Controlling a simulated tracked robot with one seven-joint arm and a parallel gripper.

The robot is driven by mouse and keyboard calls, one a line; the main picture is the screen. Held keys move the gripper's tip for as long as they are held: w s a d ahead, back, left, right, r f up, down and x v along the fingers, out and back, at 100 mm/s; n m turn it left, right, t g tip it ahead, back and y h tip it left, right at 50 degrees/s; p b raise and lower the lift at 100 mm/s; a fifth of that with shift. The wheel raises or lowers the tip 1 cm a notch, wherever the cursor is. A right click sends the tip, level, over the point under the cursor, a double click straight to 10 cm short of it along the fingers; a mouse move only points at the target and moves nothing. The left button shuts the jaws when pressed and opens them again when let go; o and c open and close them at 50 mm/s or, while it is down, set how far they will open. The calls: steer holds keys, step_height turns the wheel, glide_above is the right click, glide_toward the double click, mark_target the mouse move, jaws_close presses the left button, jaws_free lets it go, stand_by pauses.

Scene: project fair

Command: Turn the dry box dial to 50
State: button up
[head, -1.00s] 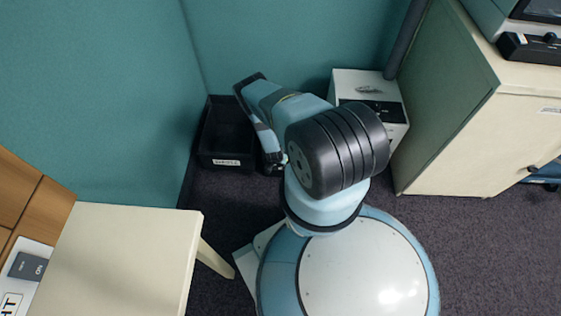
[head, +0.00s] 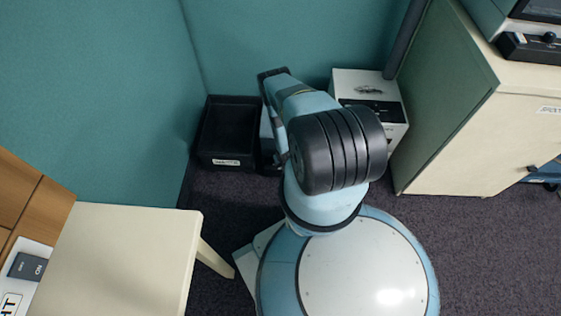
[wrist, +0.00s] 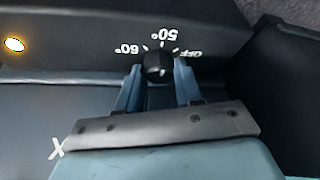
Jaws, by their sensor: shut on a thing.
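In the wrist view, the black dial (wrist: 157,60) sits on a dark panel between the two blue fingers of my gripper (wrist: 158,74). The fingers are shut on it, one on each side. White markings around its far side read 60°, 50° and OFF, with 50° between the other two. I cannot tell which mark the dial's pointer faces. In the head view, a white box with a black panel (head: 349,82) stands at the back, partly behind my arm; I cannot tell whether it is the dry box.
A lit orange lamp (wrist: 14,44) shows on the panel. A black labelled bin (head: 226,133) stands left of my arm. A cream cabinet (head: 450,130) stands at the right and a cream table (head: 120,255) at the front left. Teal partitions close off the back.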

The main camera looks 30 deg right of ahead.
steer(key=shift+w+a+r+n, duration=0.1)
steer(key=shift+w+n, duration=0.15)
steer(key=shift+n, duration=0.05)
steer(key=o, duration=1)
steer(key=shift+s, duration=0.15)
steer(key=shift+o, duration=0.2)
steer(key=v, duration=1.3)
steer(key=shift+s+r, duration=0.2)
steer(key=shift+s, duration=0.05)
